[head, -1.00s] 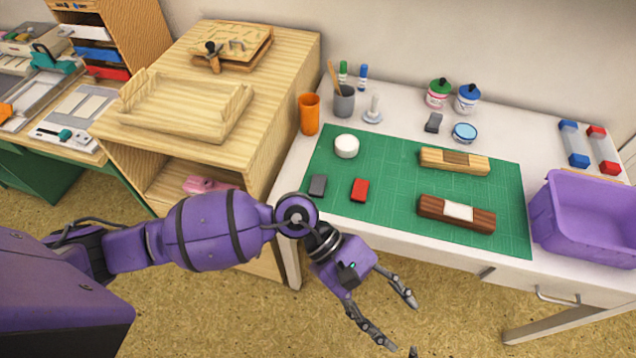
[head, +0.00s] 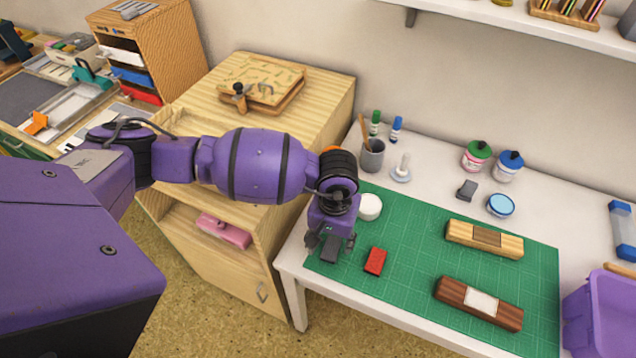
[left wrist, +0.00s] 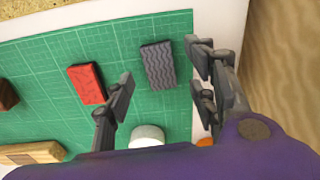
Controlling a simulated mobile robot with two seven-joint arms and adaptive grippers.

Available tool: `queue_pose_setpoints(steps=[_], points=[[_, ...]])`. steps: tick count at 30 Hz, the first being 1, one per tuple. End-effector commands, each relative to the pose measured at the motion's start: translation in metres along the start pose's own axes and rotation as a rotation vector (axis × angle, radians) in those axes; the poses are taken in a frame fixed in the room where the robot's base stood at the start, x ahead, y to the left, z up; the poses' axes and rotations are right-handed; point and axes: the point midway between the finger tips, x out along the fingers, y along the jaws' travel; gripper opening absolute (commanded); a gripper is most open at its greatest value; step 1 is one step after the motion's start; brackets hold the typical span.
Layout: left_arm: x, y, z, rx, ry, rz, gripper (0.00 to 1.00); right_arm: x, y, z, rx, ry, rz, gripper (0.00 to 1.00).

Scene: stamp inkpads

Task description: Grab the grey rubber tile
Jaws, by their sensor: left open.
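The grey rubber tile (head: 330,248) lies flat on the green cutting mat (head: 410,249), near its left edge. In the left wrist view the grey tile (left wrist: 159,64) shows wavy grooves on its top. My left gripper (head: 330,240) is over the tile in the head view, pointing down and partly covering it. In the left wrist view my left gripper (left wrist: 160,85) is open, with the tile between and beyond its spread fingers and nothing held. A red tile (head: 375,261) lies just right of the grey one; it also shows in the left wrist view (left wrist: 87,84). My right gripper is not in view.
A white round pad (head: 370,207) stands behind the tiles. A light wooden block (head: 484,239) and a dark wooden block (head: 478,303) lie farther right on the mat. A wooden cabinet (head: 300,190) stands close on the left. A purple bin (head: 600,315) is at the right.

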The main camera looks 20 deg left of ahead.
Motion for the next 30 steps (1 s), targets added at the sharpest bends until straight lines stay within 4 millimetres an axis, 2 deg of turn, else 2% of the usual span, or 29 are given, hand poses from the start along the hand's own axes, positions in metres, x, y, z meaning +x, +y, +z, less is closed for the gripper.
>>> queue_pose_setpoints(steps=[1,6,14,23,30], points=[[0.005,0.000,-0.002,-0.002,0.004,-0.001,0.52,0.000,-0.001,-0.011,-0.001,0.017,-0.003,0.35],[0.023,0.001,-0.002,0.000,0.003,0.001,0.52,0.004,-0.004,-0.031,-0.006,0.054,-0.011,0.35],[0.025,0.000,-0.002,0.000,0.003,0.001,0.50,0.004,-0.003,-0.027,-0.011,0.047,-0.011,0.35],[0.025,0.000,-0.002,-0.001,0.002,0.001,0.11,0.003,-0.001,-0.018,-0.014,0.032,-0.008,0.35],[0.025,0.001,-0.002,-0.001,0.003,0.001,0.09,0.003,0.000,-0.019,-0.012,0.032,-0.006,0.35]])
